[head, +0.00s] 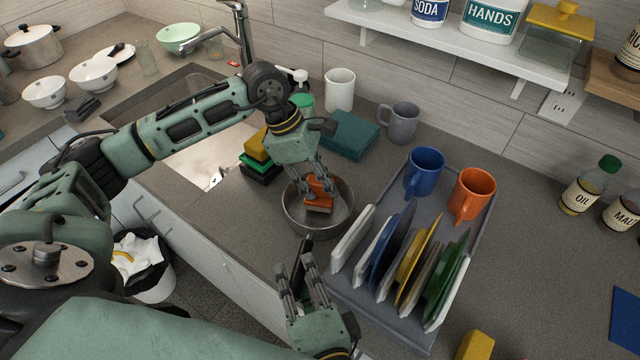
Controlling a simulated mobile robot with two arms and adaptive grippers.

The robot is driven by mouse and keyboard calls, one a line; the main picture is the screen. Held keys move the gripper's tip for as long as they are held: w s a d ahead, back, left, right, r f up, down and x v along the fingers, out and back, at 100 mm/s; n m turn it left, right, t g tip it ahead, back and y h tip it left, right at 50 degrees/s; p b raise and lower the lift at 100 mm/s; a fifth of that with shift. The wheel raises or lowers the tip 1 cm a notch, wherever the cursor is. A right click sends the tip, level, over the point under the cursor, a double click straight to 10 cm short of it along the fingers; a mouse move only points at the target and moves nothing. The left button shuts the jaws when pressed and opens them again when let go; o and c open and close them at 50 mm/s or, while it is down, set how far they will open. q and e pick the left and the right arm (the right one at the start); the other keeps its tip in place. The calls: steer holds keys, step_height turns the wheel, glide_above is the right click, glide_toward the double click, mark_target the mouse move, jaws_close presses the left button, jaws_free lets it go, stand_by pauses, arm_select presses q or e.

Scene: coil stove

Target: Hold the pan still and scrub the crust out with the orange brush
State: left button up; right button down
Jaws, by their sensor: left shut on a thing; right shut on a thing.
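The metal pan (343,203) stands on the grey counter just left of the dish rack. My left gripper (316,182) reaches down from above, shut on the orange brush (319,190). The brush is inside the pan, its pale bristle end low toward the pan floor. Whether the bristles touch the floor cannot be told. My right gripper (298,268) is at the pan's near side, shut on the dark pan handle (304,248), which points toward me. The crust cannot be made out; the brush and fingers hide part of the pan's inside.
The grey dish rack (475,240) with several plates, a blue mug (424,172) and an orange mug (472,193) stands close right of the pan. Stacked sponges (257,147) and the sink (190,158) lie left. A teal folded cloth (350,135) and grey mug (402,124) are behind.

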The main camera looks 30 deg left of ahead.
arm_select(q)
steer(key=shift+r, duration=3.75)
arm_select(e)
steer(key=shift+s+f, duration=0.1)
steer(key=shift+f, duration=0.1)
steer(key=c, duration=1.5)
jaws_free()
steer(key=shift+r, duration=0.15)
steer(key=shift+d, duration=0.1)
steer(key=v, duration=1.1)
steer(key=shift+s+d+r, duration=0.15)
steer(key=shift+s+d, duration=0.1)
